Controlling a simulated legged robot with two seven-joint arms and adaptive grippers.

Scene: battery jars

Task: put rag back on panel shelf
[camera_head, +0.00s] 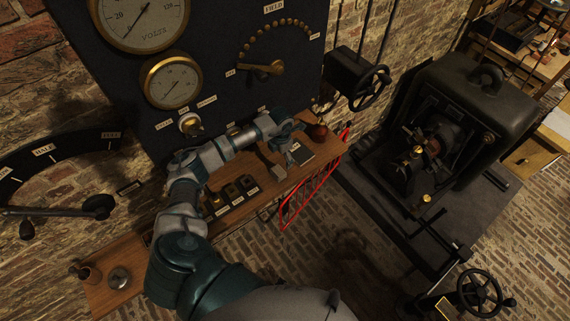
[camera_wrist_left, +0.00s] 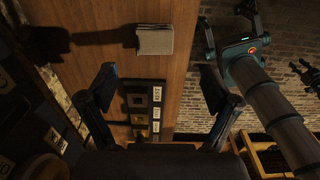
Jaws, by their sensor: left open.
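A small pale grey folded thing, which looks like the rag (camera_head: 278,172), lies on the wooden panel shelf (camera_head: 322,158), beside the row of labelled dark slots. In the left wrist view the rag (camera_wrist_left: 155,40) shows as a beige rectangle, beyond my fingertips. My left gripper (camera_head: 290,136) is above the shelf, close to the dark panel. In the left wrist view my left gripper (camera_wrist_left: 158,90) has its fingers spread wide, with nothing between them. My right gripper (camera_wrist_left: 228,22) shows open and empty in the left wrist view, out over the floor side.
The labelled slot block (camera_head: 232,193) sits on the shelf. A red rail (camera_head: 314,188) runs along the front. The panel (camera_head: 215,45) with gauges rises behind. A dark machine (camera_head: 440,130) stands right.

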